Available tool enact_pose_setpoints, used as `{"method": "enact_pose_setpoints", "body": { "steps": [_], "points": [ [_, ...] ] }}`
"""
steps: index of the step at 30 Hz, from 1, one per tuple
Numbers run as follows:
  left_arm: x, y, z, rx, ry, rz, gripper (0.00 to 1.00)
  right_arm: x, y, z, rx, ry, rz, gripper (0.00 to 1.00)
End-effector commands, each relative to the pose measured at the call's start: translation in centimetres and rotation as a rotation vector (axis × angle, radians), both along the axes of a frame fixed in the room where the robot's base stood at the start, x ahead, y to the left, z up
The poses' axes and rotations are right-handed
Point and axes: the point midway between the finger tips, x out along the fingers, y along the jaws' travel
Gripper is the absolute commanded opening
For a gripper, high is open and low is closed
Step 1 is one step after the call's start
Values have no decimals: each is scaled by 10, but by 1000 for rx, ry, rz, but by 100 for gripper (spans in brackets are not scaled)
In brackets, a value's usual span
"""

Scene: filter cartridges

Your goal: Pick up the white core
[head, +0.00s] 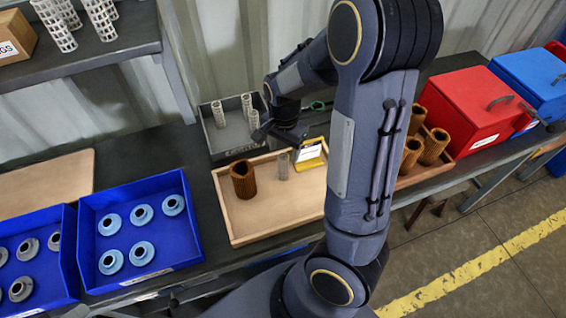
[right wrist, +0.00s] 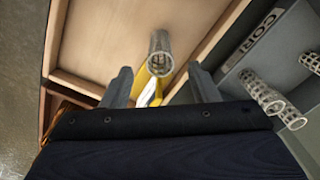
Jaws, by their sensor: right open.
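A pale, mesh-walled white core (head: 283,167) stands upright in the wooden tray (head: 242,237), just right of a brown pleated filter (head: 243,180). My right gripper (head: 281,137) is above and behind the core, its fingers partly hidden by my own arm. In the right wrist view the core (right wrist: 160,54) shows ahead, between the two spread fingers of my open right gripper (right wrist: 160,72). I cannot tell that either finger touches it. More cores (head: 246,106) stand in the grey bin (head: 232,152). My left gripper is not in view.
A yellow object with a white face (head: 310,153) stands in the tray close right of the core. A blue bin (head: 187,262) of pale blue caps is at the left. Brown filters (head: 434,146) and a red box (head: 466,108) are at the right.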

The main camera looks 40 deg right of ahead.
Motion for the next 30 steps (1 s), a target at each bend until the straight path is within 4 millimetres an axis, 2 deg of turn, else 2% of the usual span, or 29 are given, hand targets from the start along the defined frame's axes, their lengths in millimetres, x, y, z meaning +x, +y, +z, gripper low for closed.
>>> {"method": "enact_pose_setpoints", "body": {
  "steps": [15,19,25,30],
  "points": [
    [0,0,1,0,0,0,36,0,2,-68,-1,6,-5,55],
    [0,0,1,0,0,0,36,1,2,-75,-1,3,-4,55],
    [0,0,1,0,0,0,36,1,2,-75,-1,1,-3,55],
    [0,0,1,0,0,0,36,1,2,-75,-1,2,-3,33]
  ]
}}
